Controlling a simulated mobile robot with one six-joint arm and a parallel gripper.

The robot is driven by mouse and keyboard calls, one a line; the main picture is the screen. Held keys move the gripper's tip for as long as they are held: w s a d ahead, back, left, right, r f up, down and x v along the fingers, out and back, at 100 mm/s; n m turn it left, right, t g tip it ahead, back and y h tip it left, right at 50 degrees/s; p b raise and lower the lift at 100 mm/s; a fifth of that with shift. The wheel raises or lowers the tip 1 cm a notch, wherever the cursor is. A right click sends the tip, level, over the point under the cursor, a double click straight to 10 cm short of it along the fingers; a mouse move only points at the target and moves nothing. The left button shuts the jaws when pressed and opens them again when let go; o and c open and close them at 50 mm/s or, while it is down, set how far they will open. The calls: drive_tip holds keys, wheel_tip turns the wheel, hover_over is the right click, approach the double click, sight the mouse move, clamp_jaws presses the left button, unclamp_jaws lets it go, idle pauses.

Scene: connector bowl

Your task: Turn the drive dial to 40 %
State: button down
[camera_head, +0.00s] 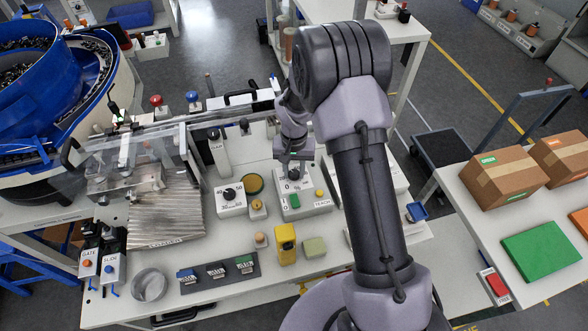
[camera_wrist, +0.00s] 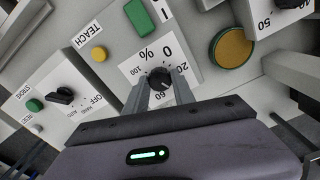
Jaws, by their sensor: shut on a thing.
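The drive dial is a small black round knob (camera_wrist: 160,77) on a white plate (camera_wrist: 132,68) printed with a percent scale, seen in the wrist view. 0, 20 and 100 are legible around it; the lower part of the scale is largely hidden by my fingers. My gripper (camera_wrist: 161,88) reaches the knob from below in that view, with its fingers shut on it. I cannot read the pointer's setting for sure. In the head view my gripper (camera_head: 293,174) comes down over the dial's white box (camera_head: 306,208) and hides the knob.
On the same box are a green switch (camera_wrist: 140,17) and a yellow TEACH button (camera_wrist: 99,54). A yellow-topped round button (camera_wrist: 231,48) and another dial box (camera_head: 231,203) stand to the left in the head view. A yellow block (camera_head: 286,245) stands in front.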

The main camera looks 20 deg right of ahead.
sight(294, 173)
drive_tip(key=c, duration=1.1)
unclamp_jaws()
drive_tip(key=shift+o, duration=0.2)
wheel_tip(294, 173, up, 18)
drive_tip(key=p, duration=0.4)
drive_tip(key=shift+f, duration=0.25)
